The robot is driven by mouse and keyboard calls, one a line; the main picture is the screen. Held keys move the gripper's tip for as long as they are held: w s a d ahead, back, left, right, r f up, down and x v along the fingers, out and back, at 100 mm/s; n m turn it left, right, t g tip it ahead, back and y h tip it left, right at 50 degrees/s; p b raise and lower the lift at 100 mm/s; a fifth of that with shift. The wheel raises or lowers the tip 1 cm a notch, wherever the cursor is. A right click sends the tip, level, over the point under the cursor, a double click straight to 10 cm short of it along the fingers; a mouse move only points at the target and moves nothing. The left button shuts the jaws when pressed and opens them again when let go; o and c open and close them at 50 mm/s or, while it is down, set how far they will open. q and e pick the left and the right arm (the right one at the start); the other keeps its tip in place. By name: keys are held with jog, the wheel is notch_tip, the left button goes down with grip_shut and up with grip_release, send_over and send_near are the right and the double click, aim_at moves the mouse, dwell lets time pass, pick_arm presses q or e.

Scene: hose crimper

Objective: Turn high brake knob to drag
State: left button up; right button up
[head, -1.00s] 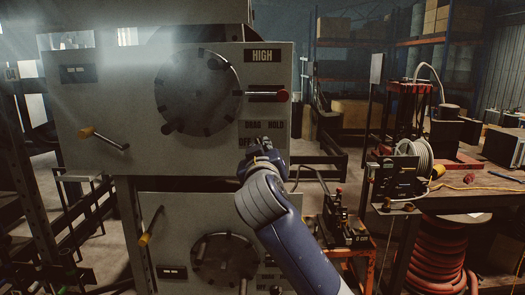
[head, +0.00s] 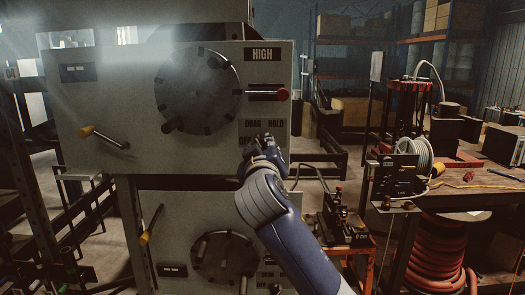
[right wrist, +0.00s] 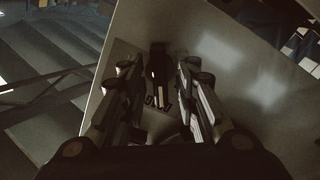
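The high brake knob (right wrist: 158,64) is a dark, upright block on the pale panel in the right wrist view. It lies between the two fingers of my right gripper (right wrist: 159,70). The fingers are apart, with a visible gap on each side of the knob. In the head view my right gripper (head: 263,141) is just below the DRAG and HOLD label (head: 264,123) on the upper HIGH panel (head: 110,150). It hides the knob there. My left gripper is not in view.
A red-tipped lever (head: 268,94) sticks out above my right gripper, beside a large dark wheel (head: 198,91). A yellow-handled crank (head: 88,131) is at the panel's left. A lower panel (head: 160,215) carries another wheel. A cluttered bench (head: 470,197) stands at the right.

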jog(key=shift+s, duration=0.1)
jog(key=s, duration=1.1)
jog(key=shift+s, duration=0.4)
